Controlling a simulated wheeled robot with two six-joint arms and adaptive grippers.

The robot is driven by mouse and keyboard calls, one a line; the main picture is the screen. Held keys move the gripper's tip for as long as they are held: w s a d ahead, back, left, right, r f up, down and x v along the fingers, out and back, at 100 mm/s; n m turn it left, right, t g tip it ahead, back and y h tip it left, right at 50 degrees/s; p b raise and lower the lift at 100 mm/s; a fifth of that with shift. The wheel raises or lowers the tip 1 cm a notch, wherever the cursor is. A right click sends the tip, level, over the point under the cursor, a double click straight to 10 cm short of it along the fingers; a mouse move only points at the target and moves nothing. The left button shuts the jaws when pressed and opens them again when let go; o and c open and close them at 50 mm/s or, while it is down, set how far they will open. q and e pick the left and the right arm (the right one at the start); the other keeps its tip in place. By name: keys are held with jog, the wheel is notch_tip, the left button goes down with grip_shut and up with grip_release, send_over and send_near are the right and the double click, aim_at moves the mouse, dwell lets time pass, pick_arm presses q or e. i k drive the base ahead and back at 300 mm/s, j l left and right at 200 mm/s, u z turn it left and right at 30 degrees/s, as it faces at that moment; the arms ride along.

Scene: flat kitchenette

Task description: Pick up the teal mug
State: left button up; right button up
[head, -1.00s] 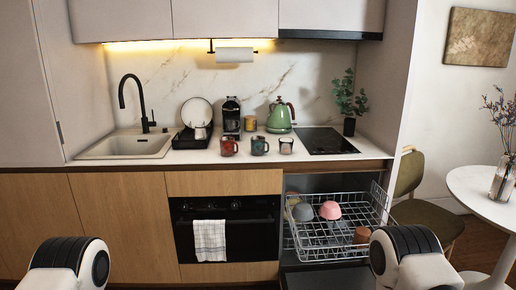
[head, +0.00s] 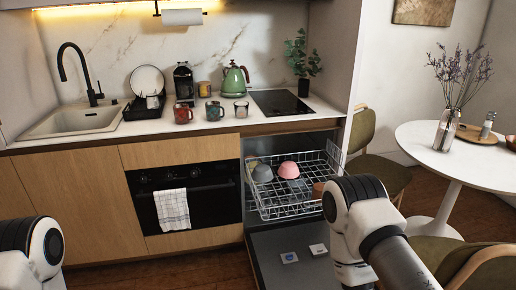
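The teal mug (head: 215,111) stands upright on the white counter (head: 140,130), close to the front edge. A red mug (head: 183,114) is to its left and a whitish cup (head: 241,109) to its right. My arms show as white and black links at the lower left and lower right of the head view, well apart from the mug. Neither gripper is in the picture, so what they hold cannot be seen.
The dishwasher is open, its rack (head: 290,205) pulled out with a pink bowl (head: 289,170) and a grey bowl (head: 262,173). Its door (head: 270,248) lies low in front. A green kettle (head: 234,78) and coffee maker (head: 183,84) stand behind the mugs. A round table (head: 460,150) is at right.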

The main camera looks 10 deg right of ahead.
aim_at(212, 108)
jog(key=i+j, duration=0.1)
jog(key=i, duration=0.35)
jog(key=i+j, duration=0.15)
jog(key=i, duration=0.3)
jog(key=i+j, duration=0.1)
jog(key=i, duration=0.4)
